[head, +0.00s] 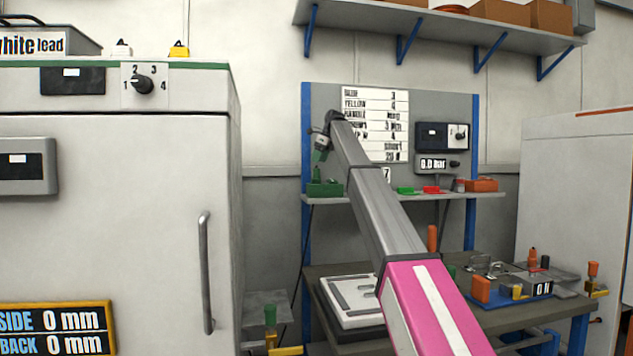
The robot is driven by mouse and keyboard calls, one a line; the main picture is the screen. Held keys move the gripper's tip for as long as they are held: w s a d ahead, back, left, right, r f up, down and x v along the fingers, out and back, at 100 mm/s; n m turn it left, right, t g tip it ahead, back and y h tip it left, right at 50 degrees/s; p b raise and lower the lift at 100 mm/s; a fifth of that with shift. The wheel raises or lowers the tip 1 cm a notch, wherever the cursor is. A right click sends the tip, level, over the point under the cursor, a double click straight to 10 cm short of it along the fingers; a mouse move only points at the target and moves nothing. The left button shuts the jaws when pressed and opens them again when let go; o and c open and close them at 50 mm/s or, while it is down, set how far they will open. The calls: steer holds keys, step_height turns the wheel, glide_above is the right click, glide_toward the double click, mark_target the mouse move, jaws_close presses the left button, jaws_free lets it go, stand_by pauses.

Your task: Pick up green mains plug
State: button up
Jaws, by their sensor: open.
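My arm reaches from the lower right up to the panel above the shelf. My gripper (322,143) is at its far end, small in view, open, and points down over the left end of the shelf. A small green piece (321,156) shows right at the fingertips; I cannot tell whether it touches them. Below it, a green upright piece (316,174) stands at a green block (325,189) on the shelf. Which green piece is the mains plug is too small to tell.
The shelf (470,196) also holds a green tray (406,190), a red tray (431,189) and an orange box (481,185). A workbench (520,318) with several fittings is below. A large white cabinet (110,220) with a handle fills the left. A high shelf (420,18) hangs above.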

mark_target(315, 173)
steer(key=shift+x, duration=0.9)
steer(key=f, duration=0.2)
steer(key=a+f, duration=0.1)
steer(key=f, duration=0.1)
steer(key=shift+s+a+f, duration=0.15)
steer(key=shift+s, duration=0.05)
steer(key=shift+w+a+f, duration=0.1)
steer(key=shift+a+f, duration=0.05)
steer(key=shift+f, duration=0.25)
steer(key=c, duration=0.9)
